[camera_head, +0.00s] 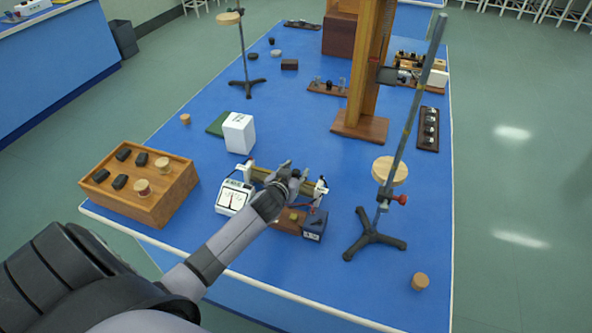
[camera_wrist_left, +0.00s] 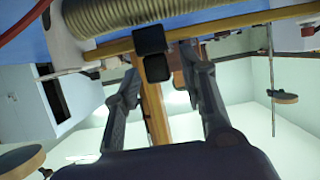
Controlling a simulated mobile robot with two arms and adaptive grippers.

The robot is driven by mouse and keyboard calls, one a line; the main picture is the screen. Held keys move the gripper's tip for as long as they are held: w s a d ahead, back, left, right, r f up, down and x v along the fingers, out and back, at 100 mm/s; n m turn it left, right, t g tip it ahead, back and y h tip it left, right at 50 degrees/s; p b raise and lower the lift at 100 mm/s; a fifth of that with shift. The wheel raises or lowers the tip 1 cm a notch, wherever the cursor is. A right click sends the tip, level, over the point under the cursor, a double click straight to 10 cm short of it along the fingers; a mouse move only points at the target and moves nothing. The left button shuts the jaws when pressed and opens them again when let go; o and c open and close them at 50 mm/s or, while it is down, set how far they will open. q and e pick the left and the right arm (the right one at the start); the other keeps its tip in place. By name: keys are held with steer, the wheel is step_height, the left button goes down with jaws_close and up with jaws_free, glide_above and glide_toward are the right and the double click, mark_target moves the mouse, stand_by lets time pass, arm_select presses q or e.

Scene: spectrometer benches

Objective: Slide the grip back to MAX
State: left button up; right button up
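The rheostat (camera_head: 309,187) lies near the front of the blue bench, a coil with a rod between white end posts. My left gripper (camera_head: 290,172) is over its middle and hides part of it. In the left wrist view the coil (camera_wrist_left: 190,17) and the brass rod (camera_wrist_left: 225,22) run across the top. The black grip (camera_wrist_left: 151,40) sits on the rod, with a second dark block just below it. My left gripper (camera_wrist_left: 160,70) is open, its fingers apart on either side of the grip; contact cannot be told. No MAX mark is readable. My right gripper is not in view.
A white meter (camera_head: 234,198) stands left of the rheostat and a small dark-blue box (camera_head: 314,226) right in front. A tripod stand (camera_head: 372,238) is to the right. A wooden box (camera_head: 150,203) with weights is at left, a white block (camera_head: 239,133) behind.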

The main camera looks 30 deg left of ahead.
arm_select(q)
steer(key=shift+w+f, duration=0.1)
steer(key=shift+w, duration=0.15)
jaws_close()
stand_by(0.5)
stand_by(0.4)
